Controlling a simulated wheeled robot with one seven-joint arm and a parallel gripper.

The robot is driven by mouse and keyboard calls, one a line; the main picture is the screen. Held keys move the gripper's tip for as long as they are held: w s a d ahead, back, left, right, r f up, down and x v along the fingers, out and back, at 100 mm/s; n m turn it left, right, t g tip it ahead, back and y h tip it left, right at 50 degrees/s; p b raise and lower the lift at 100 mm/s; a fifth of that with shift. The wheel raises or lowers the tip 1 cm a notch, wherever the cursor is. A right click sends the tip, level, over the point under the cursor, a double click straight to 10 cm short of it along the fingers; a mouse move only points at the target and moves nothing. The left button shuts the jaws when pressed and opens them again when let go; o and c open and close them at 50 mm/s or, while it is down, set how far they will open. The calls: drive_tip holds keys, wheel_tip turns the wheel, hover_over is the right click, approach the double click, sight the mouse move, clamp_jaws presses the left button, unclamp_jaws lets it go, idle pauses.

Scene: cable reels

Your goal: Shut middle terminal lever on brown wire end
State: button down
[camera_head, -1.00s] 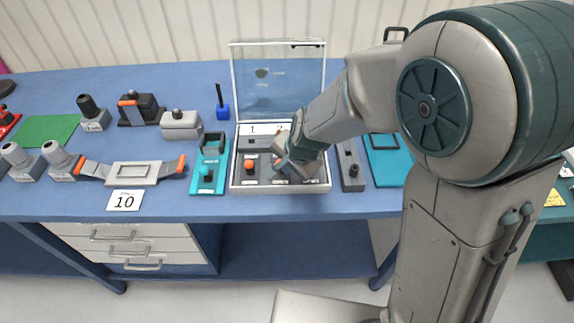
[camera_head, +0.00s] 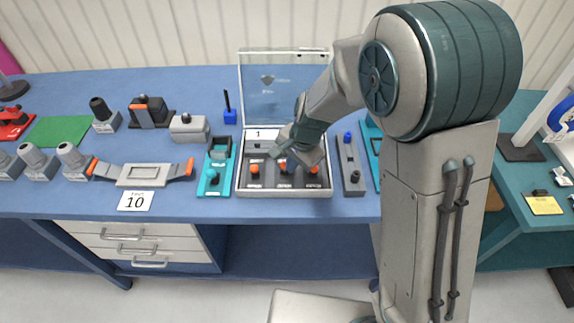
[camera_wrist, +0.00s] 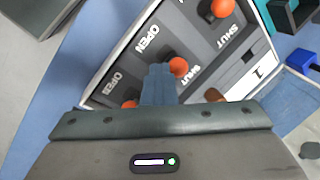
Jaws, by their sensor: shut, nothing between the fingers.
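The terminal box (camera_head: 327,191) stands on the blue bench with its clear lid raised. It holds three levers with orange knobs in a row. The middle lever's knob (camera_wrist: 178,67) leans toward the SHUT label in the wrist view; it also shows in the head view (camera_head: 283,164). My gripper (camera_wrist: 160,72) is shut and empty, its blue fingertips just beside the middle knob; I cannot tell whether they touch. A brown piece (camera_wrist: 213,95), possibly the wire end, shows partly behind my gripper's edge. My wrist hides part of the box in the head view.
The left lever's knob (camera_head: 250,164) and right lever's knob (camera_head: 314,169) stand close on either side. A teal fixture (camera_head: 217,187) is left of the box, a grey one with a blue knob (camera_head: 352,188) right. The raised lid (camera_head: 270,85) stands behind.

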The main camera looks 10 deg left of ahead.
drive_tip(key=shift+w+a+r, duration=0.15)
drive_tip(key=shift+w, duration=0.55)
drive_tip(key=shift+r, duration=0.1)
drive_tip(key=shift+p+v, duration=0.65)
drive_tip(key=shift+v, duration=0.15)
drive_tip(key=shift+a, duration=0.2)
drive_tip(key=shift+s+d+r, duration=0.2)
drive_tip(key=shift+d+r, duration=0.05)
drive_tip(key=shift+d, duration=0.1)
drive_tip(key=w+d+r+b, duration=0.1)
drive_tip(key=w+d+r, duration=0.2)
drive_tip(key=r, duration=0.7)
drive_tip(key=shift+d, duration=0.15)
